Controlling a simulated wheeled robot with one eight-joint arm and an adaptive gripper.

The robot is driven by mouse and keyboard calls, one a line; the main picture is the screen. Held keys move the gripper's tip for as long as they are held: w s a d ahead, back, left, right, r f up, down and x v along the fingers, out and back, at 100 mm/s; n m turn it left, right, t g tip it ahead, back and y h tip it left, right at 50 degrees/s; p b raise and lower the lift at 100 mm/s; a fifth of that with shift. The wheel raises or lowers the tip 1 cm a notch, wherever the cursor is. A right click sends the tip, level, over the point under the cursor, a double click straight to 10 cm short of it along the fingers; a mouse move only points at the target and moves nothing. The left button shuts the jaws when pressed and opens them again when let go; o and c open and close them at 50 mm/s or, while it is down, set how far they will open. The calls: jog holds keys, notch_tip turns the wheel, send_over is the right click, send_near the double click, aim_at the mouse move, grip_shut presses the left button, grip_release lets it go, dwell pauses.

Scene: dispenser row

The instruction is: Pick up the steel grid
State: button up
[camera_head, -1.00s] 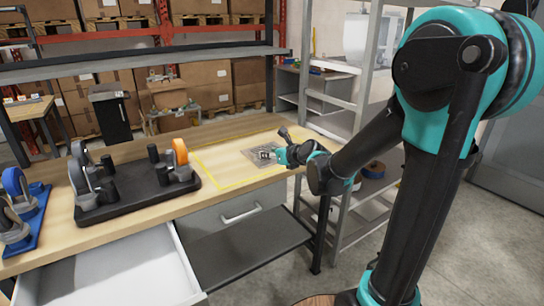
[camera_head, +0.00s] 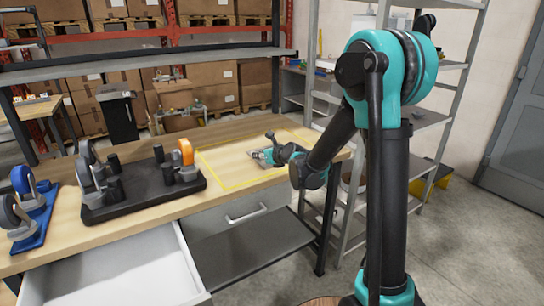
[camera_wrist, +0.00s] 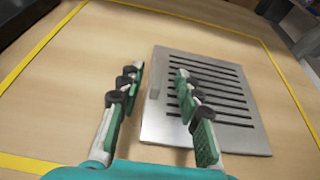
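The steel grid (camera_wrist: 220,142) is a flat grey plate with a row of dark slots. It lies on the wooden tabletop in the wrist view, with a small upright grey block (camera_wrist: 154,80) at its left edge. My gripper (camera_wrist: 160,72) is open, with one finger left of the grid and the other over its slotted part. The upright block shows between the two fingers. I cannot tell whether the fingers touch the plate. In the head view my gripper (camera_head: 268,153) is at the tabletop and hides most of the grid.
A yellow outline (camera_head: 238,187) marks the tabletop around the grid. Left of it stands a black tray (camera_head: 140,199) with tape dispensers, and a blue-based dispenser (camera_head: 42,215) is further left. An open drawer (camera_head: 110,270) juts out below. A metal shelf rack (camera_head: 432,118) stands right of the table.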

jog(key=shift+x, duration=2.15)
jog(key=shift+s, duration=0.1)
grip_shut()
